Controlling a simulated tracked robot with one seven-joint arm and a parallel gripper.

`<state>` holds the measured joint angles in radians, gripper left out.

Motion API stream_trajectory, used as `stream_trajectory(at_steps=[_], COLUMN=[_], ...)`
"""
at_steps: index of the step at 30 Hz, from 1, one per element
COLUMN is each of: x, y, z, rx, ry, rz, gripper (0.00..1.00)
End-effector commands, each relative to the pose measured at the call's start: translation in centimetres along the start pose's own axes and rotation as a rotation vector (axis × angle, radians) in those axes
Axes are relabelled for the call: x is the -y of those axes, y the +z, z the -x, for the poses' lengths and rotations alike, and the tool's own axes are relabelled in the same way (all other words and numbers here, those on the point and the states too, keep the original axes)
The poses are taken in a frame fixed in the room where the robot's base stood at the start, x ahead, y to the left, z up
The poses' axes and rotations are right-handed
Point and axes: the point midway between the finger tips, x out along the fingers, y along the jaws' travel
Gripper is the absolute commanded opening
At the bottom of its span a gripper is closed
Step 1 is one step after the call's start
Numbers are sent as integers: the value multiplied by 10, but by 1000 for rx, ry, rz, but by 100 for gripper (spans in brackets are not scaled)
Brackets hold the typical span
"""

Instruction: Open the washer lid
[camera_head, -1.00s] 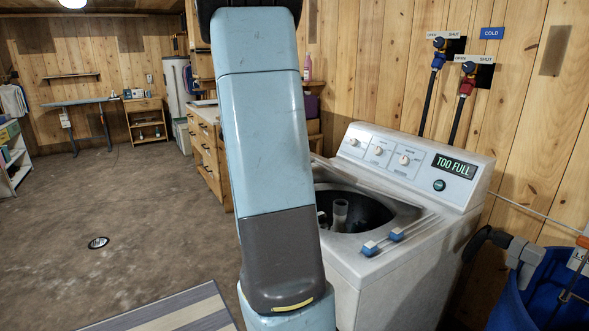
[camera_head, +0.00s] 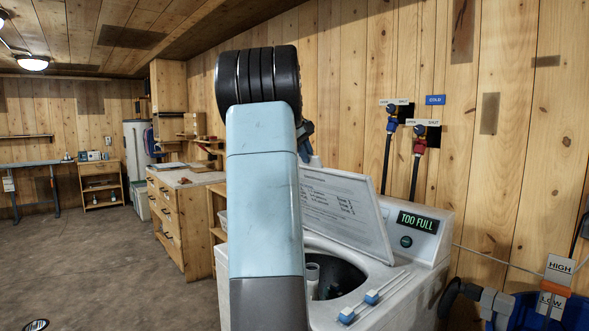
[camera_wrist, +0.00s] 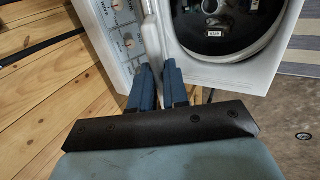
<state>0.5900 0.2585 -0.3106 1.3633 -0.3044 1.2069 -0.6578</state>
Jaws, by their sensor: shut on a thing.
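The washer (camera_head: 390,290) is white, to the right of my arm in the head view. Its lid (camera_head: 345,210) is raised, leaning back in front of the control panel, with print on the side facing me. The tub opening (camera_head: 335,280) below is uncovered. My gripper (camera_head: 305,140) is mostly hidden behind my arm, with blue parts showing at the lid's top. In the wrist view, the blue fingers of my gripper (camera_wrist: 160,88) are on either side of the thin lid edge (camera_wrist: 153,40), shut on it. The dark tub (camera_wrist: 225,28) shows to the right.
A display (camera_head: 416,222) on the washer reads TOO FULL. Blue and red valves (camera_head: 418,143) with black hoses are on the wall behind. A blue bin (camera_head: 530,315) stands at the right. A wooden drawer cabinet (camera_head: 180,220) is at left, with open floor before it.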

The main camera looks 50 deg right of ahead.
Motion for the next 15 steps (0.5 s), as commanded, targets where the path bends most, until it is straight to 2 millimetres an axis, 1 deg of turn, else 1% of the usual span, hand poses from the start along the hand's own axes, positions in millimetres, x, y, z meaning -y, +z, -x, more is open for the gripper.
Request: stream_trajectory(at_steps=[1,6,9,15], x=[-14,-50,-69,-101], y=[1,0,0,-1], z=[-6,-10,-14,-22], rx=[8,9,10,10], ry=[-24,-38,-38,-39], rz=[-7,-2,-2,1], gripper=[0,0,0,0])
